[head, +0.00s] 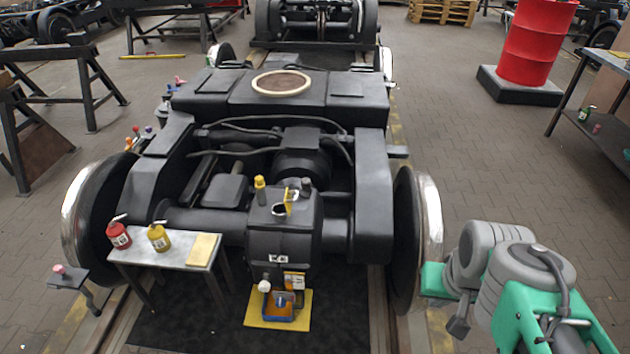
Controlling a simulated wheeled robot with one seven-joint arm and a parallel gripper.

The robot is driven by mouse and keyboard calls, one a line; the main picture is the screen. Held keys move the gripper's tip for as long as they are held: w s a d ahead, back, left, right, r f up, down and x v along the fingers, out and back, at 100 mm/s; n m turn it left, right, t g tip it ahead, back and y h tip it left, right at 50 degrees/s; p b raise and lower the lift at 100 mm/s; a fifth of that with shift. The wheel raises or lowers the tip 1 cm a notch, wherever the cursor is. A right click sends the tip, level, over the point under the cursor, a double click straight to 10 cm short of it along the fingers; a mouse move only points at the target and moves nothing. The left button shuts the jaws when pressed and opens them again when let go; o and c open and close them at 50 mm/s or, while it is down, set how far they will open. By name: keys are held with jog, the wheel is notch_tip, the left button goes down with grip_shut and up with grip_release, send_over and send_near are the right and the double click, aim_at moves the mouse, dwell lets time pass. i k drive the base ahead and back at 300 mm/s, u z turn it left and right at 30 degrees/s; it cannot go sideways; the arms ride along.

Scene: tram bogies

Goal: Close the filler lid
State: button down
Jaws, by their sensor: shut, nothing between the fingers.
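The yellow filler lid (289,201) stands raised on top of the dark gearbox housing (282,243), at the middle of the near end of the bogie. The round filler opening (279,210) beside it is uncovered. My gripper (458,327) is the small dark part below my grey and green arm at the lower right. It is shut and empty, to the right of the near right wheel and well apart from the lid. Its fingertips are small and hard to make out.
Yellow-topped (260,183) and dark (306,186) fittings flank the lid. The right wheel (418,240) stands between my arm and the housing. A side table (172,251) holds red and yellow cans. A blue bin (280,309) sits on a yellow mat below.

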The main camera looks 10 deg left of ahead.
aim_at(294, 201)
jog(key=u, duration=0.25)
jog(key=i, duration=0.8)
jog(key=u, duration=1.2)
jog(key=i, duration=0.6)
jog(key=u, duration=0.5)
